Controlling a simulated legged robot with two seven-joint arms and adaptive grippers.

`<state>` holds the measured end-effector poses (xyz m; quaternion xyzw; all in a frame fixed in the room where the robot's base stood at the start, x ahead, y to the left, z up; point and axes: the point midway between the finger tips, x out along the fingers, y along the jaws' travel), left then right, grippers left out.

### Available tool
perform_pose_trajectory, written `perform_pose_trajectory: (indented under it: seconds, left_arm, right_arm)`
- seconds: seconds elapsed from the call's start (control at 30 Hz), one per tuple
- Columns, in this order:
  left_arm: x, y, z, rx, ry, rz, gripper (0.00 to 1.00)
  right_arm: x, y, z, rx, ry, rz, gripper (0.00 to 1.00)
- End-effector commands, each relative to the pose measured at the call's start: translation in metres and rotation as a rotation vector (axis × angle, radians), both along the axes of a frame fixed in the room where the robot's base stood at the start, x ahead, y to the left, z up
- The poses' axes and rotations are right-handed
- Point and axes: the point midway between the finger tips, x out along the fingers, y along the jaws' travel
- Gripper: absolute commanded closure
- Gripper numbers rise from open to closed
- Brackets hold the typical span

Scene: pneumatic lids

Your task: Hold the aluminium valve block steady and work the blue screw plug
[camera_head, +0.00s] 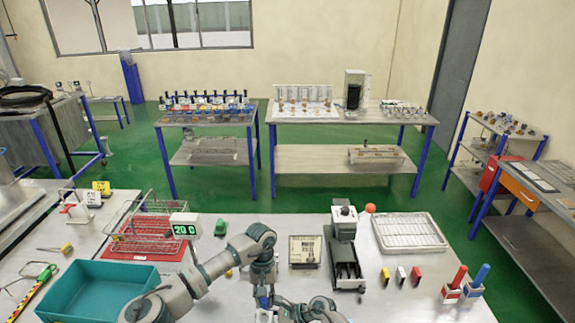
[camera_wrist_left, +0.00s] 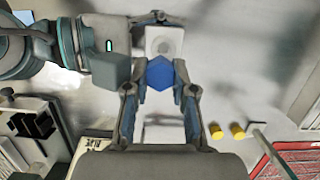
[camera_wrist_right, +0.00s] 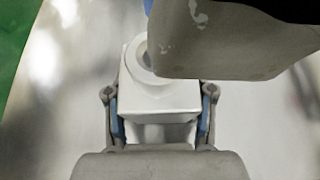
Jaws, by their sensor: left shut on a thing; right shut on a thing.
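The pale aluminium valve block (camera_wrist_right: 160,98) sits between the fingers of my right gripper (camera_wrist_right: 160,92), which is shut on it. A round port shows on its top, partly covered by my left gripper's body in the right wrist view. The blue screw plug (camera_wrist_left: 160,73) is a hexagon between the fingertips of my left gripper (camera_wrist_left: 160,80), which is shut on it. Behind the plug in the left wrist view is the block (camera_wrist_left: 164,40). I cannot tell whether the plug is seated in a port or apart. In the head view my left gripper (camera_head: 263,297) is at the bottom centre.
A teal bin (camera_head: 100,290) and a red mat (camera_head: 150,245) with a wire rack are at left. A boxed tray (camera_head: 305,251), a dark machine (camera_head: 344,255) and a white wire tray (camera_head: 408,232) stand behind. Small coloured blocks and a red and a blue handle are at right.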

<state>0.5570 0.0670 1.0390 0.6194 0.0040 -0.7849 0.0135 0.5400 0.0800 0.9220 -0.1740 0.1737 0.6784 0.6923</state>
Motion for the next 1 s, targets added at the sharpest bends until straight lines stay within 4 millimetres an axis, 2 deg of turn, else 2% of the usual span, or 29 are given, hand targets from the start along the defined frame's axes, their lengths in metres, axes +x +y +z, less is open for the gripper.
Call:
perform_pose_trajectory:
  seconds: [0.03,0.3,0.33,0.4,0.43,1.0]
  left_arm:
    - [-0.0152,-0.0176,-0.0069,-0.019,0.027,-0.048,1.0]
    - [-0.0187,-0.0179,-0.0111,-0.014,0.034,-0.063,1.0]
    - [-0.0187,-0.0178,-0.0113,-0.013,0.034,-0.063,1.0]
    - [-0.0187,-0.0175,-0.0115,-0.012,0.035,-0.064,1.0]
    - [-0.0186,-0.0176,-0.0115,-0.012,0.035,-0.064,1.0]
    - [-0.0193,-0.0187,-0.0101,-0.01,0.035,-0.064,1.0]
  right_arm:
    - [-0.0035,0.0042,-0.0045,-0.008,0.011,0.004,0.77]
    - [-0.0011,0.0034,-0.0056,-0.009,0.014,-0.002,0.77]
    - [-0.0008,0.0033,-0.0057,-0.009,0.014,-0.003,0.39]
    - [-0.0001,0.003,-0.0056,-0.009,0.014,-0.004,0.21]
    - [0.0004,0.0029,-0.0054,-0.008,0.013,-0.005,0.17]
    - [0.0049,-0.0003,0.0003,-0.001,0.004,-0.015,0.17]
